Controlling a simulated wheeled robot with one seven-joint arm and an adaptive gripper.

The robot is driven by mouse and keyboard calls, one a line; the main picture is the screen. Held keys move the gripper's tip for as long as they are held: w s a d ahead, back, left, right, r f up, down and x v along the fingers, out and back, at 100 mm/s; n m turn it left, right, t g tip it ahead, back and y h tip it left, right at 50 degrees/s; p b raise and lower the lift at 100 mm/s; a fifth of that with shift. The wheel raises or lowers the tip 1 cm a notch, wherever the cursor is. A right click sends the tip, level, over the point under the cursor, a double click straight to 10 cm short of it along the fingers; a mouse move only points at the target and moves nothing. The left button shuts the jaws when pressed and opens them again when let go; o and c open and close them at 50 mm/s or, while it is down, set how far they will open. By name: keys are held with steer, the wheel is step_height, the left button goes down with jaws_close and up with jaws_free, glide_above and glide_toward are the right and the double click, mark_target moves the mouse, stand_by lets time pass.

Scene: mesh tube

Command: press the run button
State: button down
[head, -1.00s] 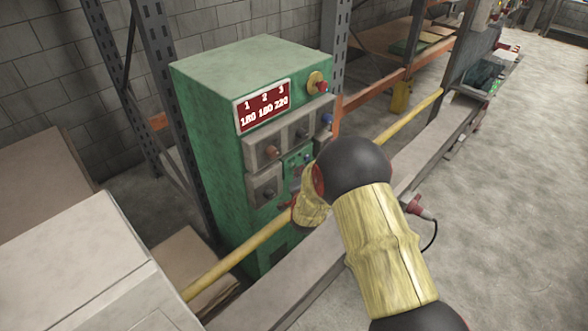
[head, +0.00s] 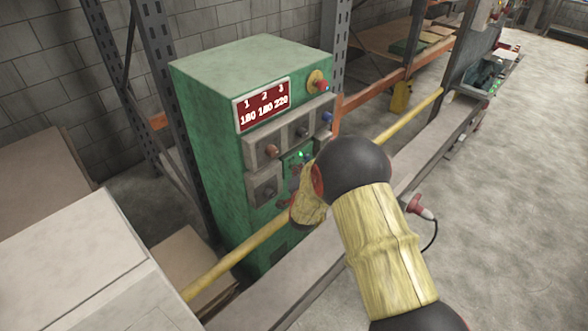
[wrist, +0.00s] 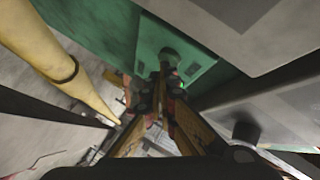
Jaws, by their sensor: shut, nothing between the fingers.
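The green control cabinet (head: 205,140) stands upright behind the yellow rail. A small green plate (wrist: 190,62) on its front carries a dark round knob (wrist: 172,54) and a bright green lit spot, which also shows in the head view (head: 302,155). I cannot tell for sure whether this spot is the run button. My gripper (wrist: 160,78) is shut and empty, its tips close in front of the plate beside the lit spot. The tips hide part of the plate, and I cannot tell whether they touch it. In the head view my arm covers the cabinet's lower right.
The red display (head: 263,105) shows numbers. A red mushroom button (head: 321,86) sits above grey boxes with knobs (head: 271,150). The yellow rail (head: 235,262) crosses below my wrist, and the wrist view shows it at left (wrist: 50,50). Grey boxes flank the plate closely.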

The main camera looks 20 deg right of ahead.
steer(key=shift+w, duration=0.15)
stand_by(0.3)
steer(key=shift+s+d, duration=0.1)
steer(key=shift+s, duration=0.3)
steer(key=shift+s+b, duration=0.1)
steer(key=shift+b, duration=0.2)
steer(key=s, duration=0.1)
steer(key=s+d, duration=0.1)
steer(key=s, duration=0.1)
steer(key=s+d, duration=0.1)
steer(key=s, duration=0.1)
steer(key=shift+s+b, duration=0.25)
steer(key=shift+b, duration=0.15)
stand_by(0.3)
